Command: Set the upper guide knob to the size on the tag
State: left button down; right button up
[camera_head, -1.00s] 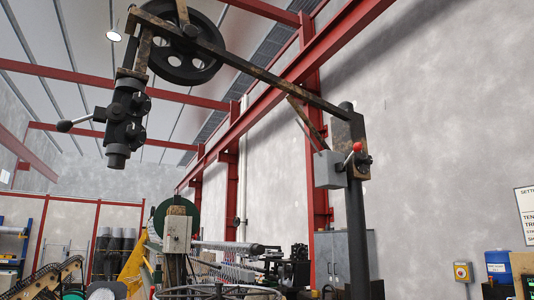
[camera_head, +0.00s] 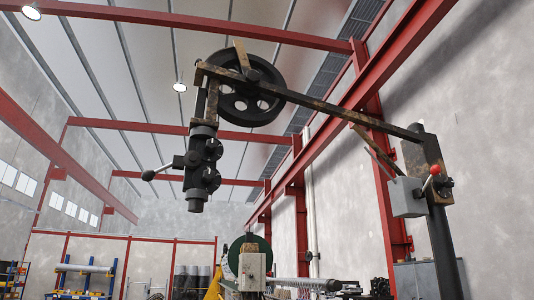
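The overhead guide assembly (camera_head: 202,170) hangs from the left end of a rusty arm, beneath a dark spoked wheel (camera_head: 252,91). It carries round dark knobs (camera_head: 211,148) on its right side, one above another, and a lever with a black ball end (camera_head: 149,175) reaching left. Any markings on the knobs are too small to read. No size tag can be made out. Neither of my grippers is in view.
The rusty arm (camera_head: 320,106) runs to a dark post (camera_head: 441,240) at the right. A grey box (camera_head: 405,197) and a red-ball lever (camera_head: 435,170) sit on the post. A grey control box (camera_head: 251,271) stands below, with racks at the far left.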

aim_at(211, 145)
jog(key=i+l+z, duration=0.2)
jog(key=z, duration=0.3)
jog(key=i+l+z, duration=0.25)
jog(key=z, duration=0.25)
